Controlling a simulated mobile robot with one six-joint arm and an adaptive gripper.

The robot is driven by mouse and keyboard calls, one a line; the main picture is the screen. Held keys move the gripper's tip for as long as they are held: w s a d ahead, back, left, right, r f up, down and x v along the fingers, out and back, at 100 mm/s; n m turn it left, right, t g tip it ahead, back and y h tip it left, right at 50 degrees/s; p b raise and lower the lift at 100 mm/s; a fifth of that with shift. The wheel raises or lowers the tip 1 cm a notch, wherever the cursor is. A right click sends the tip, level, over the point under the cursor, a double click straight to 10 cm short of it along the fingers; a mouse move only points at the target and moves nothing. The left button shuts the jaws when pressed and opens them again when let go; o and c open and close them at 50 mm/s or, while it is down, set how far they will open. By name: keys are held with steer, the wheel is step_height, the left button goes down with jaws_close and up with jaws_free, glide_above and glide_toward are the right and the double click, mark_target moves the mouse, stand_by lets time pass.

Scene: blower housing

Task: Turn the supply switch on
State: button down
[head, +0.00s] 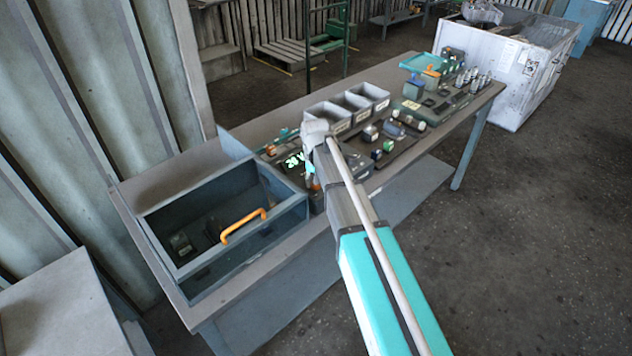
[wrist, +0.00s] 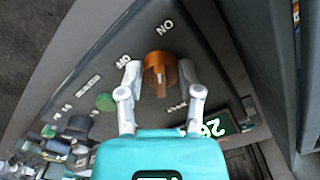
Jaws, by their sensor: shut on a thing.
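The supply switch is an orange rotary knob (wrist: 160,66) on a dark panel (wrist: 75,55) in the wrist view. White ON and OFF lettering stands beside it, upside down in this view. A ridge crosses the knob's face; I cannot tell which mark it points at. My gripper (wrist: 159,75) has one pale finger on each side of the knob and is shut on it.
A green button (wrist: 104,102) and a lit display (wrist: 212,126) are on the same panel. In the head view, an open drawer-like box with an orange handle (head: 243,226) is at the left, grey bins (head: 347,108) are behind, and several small parts lie along the bench (head: 180,182).

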steer(key=shift+s+m, duration=0.1)
steer(key=shift+m, duration=0.7)
steer(key=shift+c, duration=1.3)
jaws_free()
